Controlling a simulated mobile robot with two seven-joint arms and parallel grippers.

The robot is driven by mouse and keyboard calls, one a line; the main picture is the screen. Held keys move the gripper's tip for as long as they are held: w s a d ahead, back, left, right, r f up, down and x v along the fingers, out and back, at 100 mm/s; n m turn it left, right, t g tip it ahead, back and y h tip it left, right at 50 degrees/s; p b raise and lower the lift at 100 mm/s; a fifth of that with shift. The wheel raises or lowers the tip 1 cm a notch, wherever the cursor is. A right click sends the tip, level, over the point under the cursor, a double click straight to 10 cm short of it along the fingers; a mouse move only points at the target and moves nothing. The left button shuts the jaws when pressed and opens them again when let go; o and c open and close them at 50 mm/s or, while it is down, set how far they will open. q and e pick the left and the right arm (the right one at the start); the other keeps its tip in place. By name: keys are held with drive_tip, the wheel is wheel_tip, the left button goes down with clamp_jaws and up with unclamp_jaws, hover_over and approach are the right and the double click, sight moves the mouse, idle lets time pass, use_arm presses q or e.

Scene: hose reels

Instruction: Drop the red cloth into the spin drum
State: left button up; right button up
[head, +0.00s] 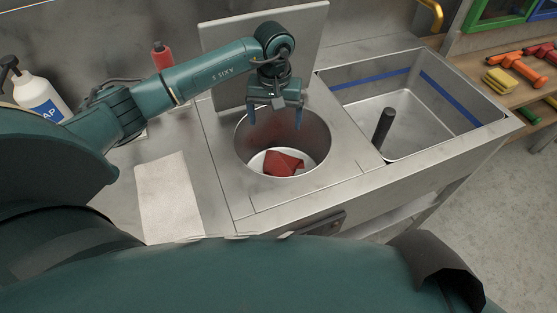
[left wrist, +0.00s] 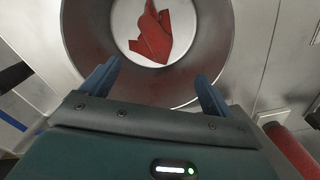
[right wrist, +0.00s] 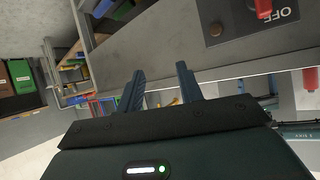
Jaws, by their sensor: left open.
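The red cloth (head: 283,163) lies crumpled on the pale bottom of the spin drum (head: 314,130). The drum is a round metal well in the counter with its square lid raised behind it. In the left wrist view the cloth (left wrist: 152,36) lies inside the drum's round wall (left wrist: 215,45). My left gripper (head: 276,124) is open and empty over the drum opening, above the cloth and apart from it. Its spread fingers also show in the left wrist view (left wrist: 158,82). My right gripper (right wrist: 160,82) is open and empty, with a grey panel behind it.
A sink basin (head: 440,125) with a dark upright post (head: 383,128) is right of the drum. A pale cloth or sheet (head: 168,195) lies on the counter at left. A soap bottle (head: 38,95) and a red bottle (head: 162,56) stand behind. A wooden shelf (head: 480,65) holds tools.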

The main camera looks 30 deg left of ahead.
drive_tip(key=shift+f, duration=0.15)
use_arm(q)
wheel_tip(320, 180, up, 13)
drive_tip(key=b, duration=0.1)
drive_tip(key=shift+b, duration=0.35)
use_arm(e)
drive_tip(key=shift+d+f, duration=0.25)
drive_tip(key=shift+f, duration=0.95)
drive_tip(key=shift+s+f, duration=0.1)
drive_tip(key=shift+s, duration=0.1)
